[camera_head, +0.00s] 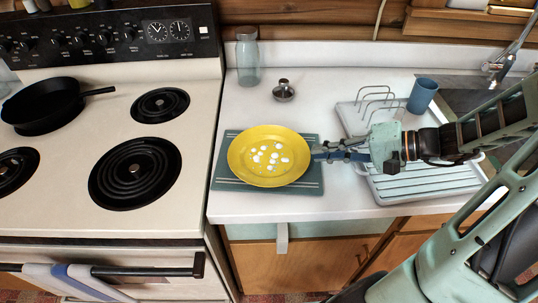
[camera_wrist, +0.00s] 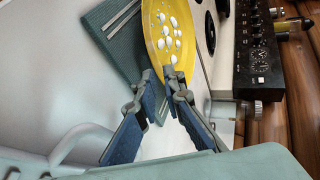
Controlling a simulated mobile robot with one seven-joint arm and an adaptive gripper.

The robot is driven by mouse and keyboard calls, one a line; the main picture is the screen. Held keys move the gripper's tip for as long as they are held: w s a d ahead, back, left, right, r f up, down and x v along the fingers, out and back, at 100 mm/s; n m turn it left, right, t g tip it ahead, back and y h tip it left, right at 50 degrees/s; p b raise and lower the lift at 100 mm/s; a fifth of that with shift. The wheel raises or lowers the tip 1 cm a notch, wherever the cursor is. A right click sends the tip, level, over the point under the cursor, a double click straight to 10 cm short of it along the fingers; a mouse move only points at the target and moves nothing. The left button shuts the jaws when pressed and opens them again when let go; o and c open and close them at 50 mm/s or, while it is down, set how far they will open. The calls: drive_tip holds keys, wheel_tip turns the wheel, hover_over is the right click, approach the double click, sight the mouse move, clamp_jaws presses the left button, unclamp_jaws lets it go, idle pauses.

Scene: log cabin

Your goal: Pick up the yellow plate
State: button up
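The yellow plate (camera_head: 239,150) lies over a grey-green mat on the counter, with several small white blobs on its middle. It also shows in the wrist view (camera_wrist: 152,30), running out of the top edge. My gripper (camera_head: 315,152) reaches in from the right, its tips at the plate's right rim. In the wrist view, my gripper's (camera_wrist: 159,71) two fingers stand apart with a narrow gap, and yellow shows between and behind their tips. I cannot tell whether either finger touches the rim.
The mat (camera_head: 314,184) extends past the plate. A stove (camera_head: 108,205) with a black pan (camera_head: 42,107) is at left. A glass bottle (camera_head: 247,62) and a small metal item (camera_head: 284,91) stand behind. A drying rack (camera_head: 430,184) and blue cup (camera_head: 422,96) are at right.

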sight(311, 161)
drive_tip(key=shift+x, duration=1.5)
clamp_jaws()
drive_tip(key=shift+r, duration=0.1)
